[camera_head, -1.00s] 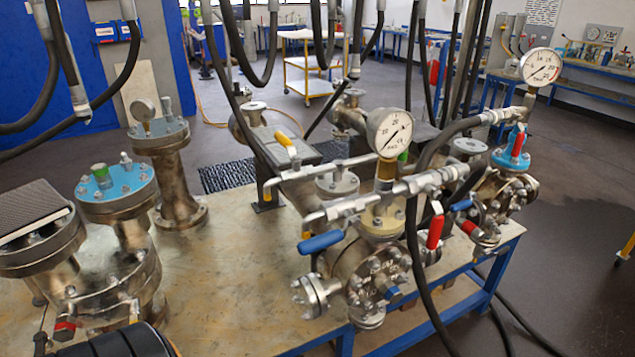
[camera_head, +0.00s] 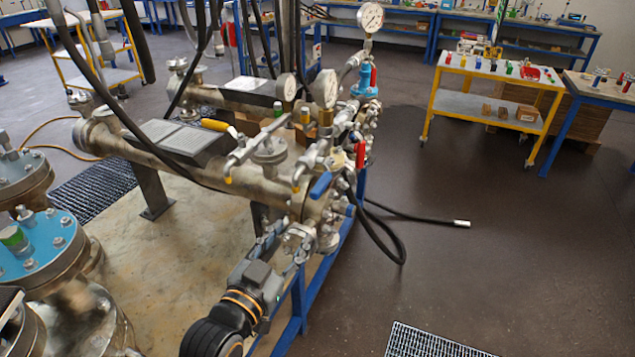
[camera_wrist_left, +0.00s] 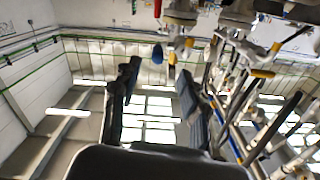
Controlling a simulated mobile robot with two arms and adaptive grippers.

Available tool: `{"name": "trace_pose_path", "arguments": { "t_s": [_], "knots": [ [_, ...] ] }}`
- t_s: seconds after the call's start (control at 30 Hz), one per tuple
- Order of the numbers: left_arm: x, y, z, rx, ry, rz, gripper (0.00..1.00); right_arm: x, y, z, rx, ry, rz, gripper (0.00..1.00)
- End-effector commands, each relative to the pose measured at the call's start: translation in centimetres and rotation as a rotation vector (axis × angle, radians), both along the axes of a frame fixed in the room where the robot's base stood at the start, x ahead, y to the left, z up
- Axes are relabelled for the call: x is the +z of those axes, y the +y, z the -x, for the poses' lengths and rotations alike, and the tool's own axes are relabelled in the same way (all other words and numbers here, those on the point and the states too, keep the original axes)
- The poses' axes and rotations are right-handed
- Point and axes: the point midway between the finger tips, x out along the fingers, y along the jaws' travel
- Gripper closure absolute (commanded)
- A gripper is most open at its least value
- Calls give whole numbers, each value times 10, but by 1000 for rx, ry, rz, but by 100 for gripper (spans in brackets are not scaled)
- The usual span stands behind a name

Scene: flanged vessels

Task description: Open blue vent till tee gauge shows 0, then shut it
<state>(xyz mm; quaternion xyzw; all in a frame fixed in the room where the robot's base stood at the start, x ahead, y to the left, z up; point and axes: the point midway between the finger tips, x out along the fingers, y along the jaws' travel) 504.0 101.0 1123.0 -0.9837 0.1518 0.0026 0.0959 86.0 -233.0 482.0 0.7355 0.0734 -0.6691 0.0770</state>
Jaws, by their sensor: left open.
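A blue lever handle (camera_head: 320,185) sits on the valve at the near end of a horizontal metal vessel; I take it to be the blue vent. A blue handle tip (camera_wrist_left: 157,52) also shows in the left wrist view, beyond and between the finger ends. A round gauge (camera_head: 323,88) stands on a brass fitting above the vessel end; its needle is too small to read. My left gripper (camera_head: 280,240) is open and empty, just below and left of the blue handle, near the flanged end. Its fingers (camera_wrist_left: 157,88) are spread apart in the wrist view. My right gripper is out of view.
More gauges (camera_head: 370,17) (camera_head: 287,87) and red handles (camera_head: 360,153) crowd the vessel end. Black hoses hang over the vessel, and one hose end (camera_head: 462,223) lies over the floor. A yellow cart (camera_head: 490,100) stands at the back right.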

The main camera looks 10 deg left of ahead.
Motion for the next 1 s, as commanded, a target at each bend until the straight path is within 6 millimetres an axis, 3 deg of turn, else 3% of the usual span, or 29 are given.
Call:
{"name": "trace_pose_path", "arguments": {
  "t_s": [0.1, 0.23, 0.7, 1.0],
  "knots": [
    [21, 0, 3, -3, -34, 5, 56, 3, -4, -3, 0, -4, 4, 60],
    [24, -4, -9, -2, -38, 6, 56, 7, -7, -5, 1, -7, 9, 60],
    [24, -31, -95, -3, -36, 6, 56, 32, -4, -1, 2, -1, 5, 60],
    [22, -40, -124, -2, -36, 5, 56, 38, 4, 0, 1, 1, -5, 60]
  ]
}}
